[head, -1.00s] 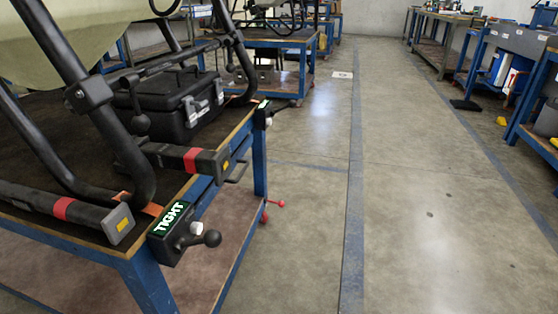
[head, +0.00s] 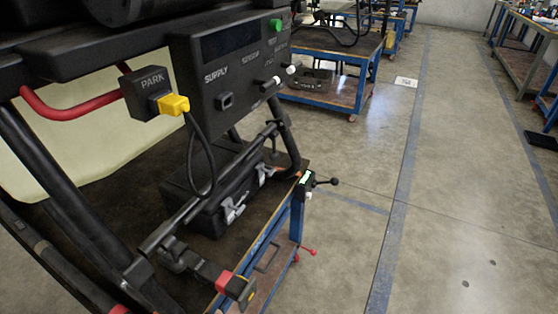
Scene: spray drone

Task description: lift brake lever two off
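Neither of my grippers shows in the head view. No part carries a readable "brake lever two" label. A red lever (head: 308,252) with a small knob sticks out low beside the near cart's (head: 297,220) corner leg. Above it, at the cart's top corner, a black clamp box with a pale label has a black ball-ended lever (head: 325,182) pointing right. I cannot tell which of these is brake lever two. Nothing touches either lever.
Above the cart a dark frame carries a panel (head: 238,58) marked SUPPLY and a PARK box (head: 147,90) with a yellow plug (head: 173,104). A black case (head: 215,195) lies on the cart. The floor (head: 460,190) to the right is clear.

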